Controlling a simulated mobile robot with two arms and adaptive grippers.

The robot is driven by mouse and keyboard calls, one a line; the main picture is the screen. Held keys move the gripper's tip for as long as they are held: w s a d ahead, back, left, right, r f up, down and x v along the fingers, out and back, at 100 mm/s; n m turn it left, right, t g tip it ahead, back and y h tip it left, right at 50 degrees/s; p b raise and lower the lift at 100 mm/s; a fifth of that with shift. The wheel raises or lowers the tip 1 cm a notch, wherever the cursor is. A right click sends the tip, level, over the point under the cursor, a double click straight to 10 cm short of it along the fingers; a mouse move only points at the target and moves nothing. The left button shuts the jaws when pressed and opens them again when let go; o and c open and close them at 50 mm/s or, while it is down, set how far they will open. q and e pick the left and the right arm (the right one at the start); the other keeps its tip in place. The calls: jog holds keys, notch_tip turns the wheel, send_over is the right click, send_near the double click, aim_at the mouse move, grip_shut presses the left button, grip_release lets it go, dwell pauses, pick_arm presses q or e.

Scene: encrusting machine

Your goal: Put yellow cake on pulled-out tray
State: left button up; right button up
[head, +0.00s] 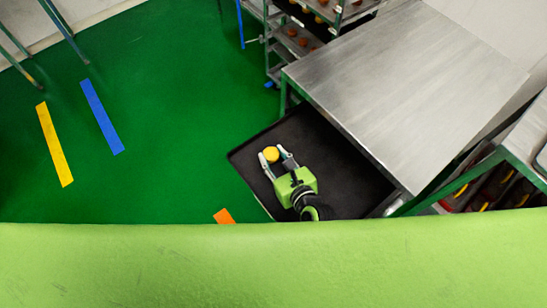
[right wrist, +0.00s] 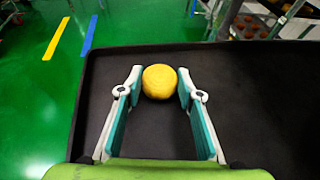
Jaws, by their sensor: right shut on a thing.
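The yellow cake (head: 271,154) is a small round piece held between the fingertips of my right gripper (head: 272,157). The cake (right wrist: 159,81) and the right gripper's two fingers (right wrist: 160,86) also show in the right wrist view, one finger on each side of the cake. The black pulled-out tray (head: 342,170) extends from under the metal table. The cake is over the tray's left part; I cannot tell whether it touches the tray. The tray (right wrist: 250,95) fills most of the right wrist view and its bare surface looks empty. My left gripper is not in view.
The metal table (head: 410,80) stands above the tray's right side. A rack (head: 300,35) with several orange-brown pieces is behind it. Another green-framed unit (head: 500,175) is at the right. The green floor at left is open, with blue and yellow stripes.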

jog(key=shift+f, duration=0.55)
jog(key=o, duration=1.1)
jog(key=shift+r, duration=0.1)
jog(key=v, duration=1.2)
